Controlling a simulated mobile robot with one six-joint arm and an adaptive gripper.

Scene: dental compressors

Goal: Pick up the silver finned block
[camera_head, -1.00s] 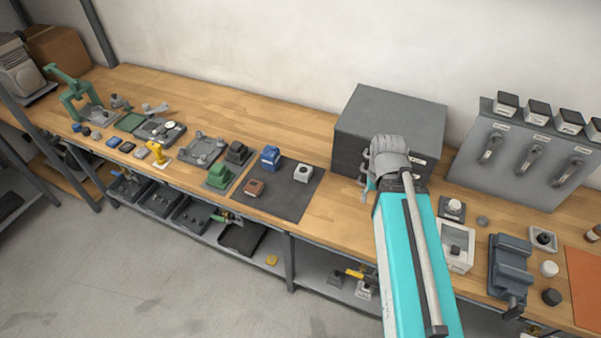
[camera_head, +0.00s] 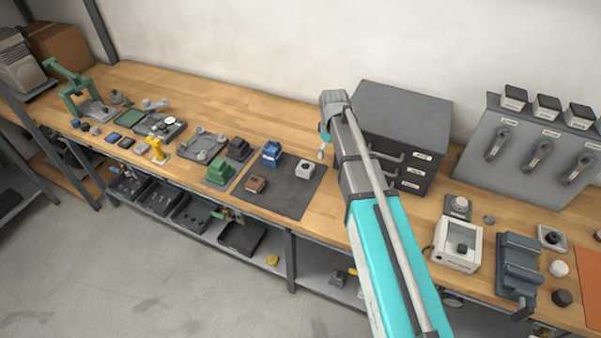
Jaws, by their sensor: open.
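A small silver-grey block (camera_head: 305,169) sits at the right back of the dark mat (camera_head: 285,200); it is too small to make out fins. A blue block (camera_head: 271,154) and a brown block (camera_head: 256,185) are on the same mat. My gripper (camera_head: 321,152) shows only in small part below the end of my arm. It is open, with nothing seen in it, and appears above the bench near the silver-grey block. Its height over the bench cannot be told.
A dark drawer cabinet (camera_head: 398,125) stands close to the right of my arm. A white box (camera_head: 458,246) and a grey vise-like fixture (camera_head: 518,267) are at the right. Bare wood lies behind the mat.

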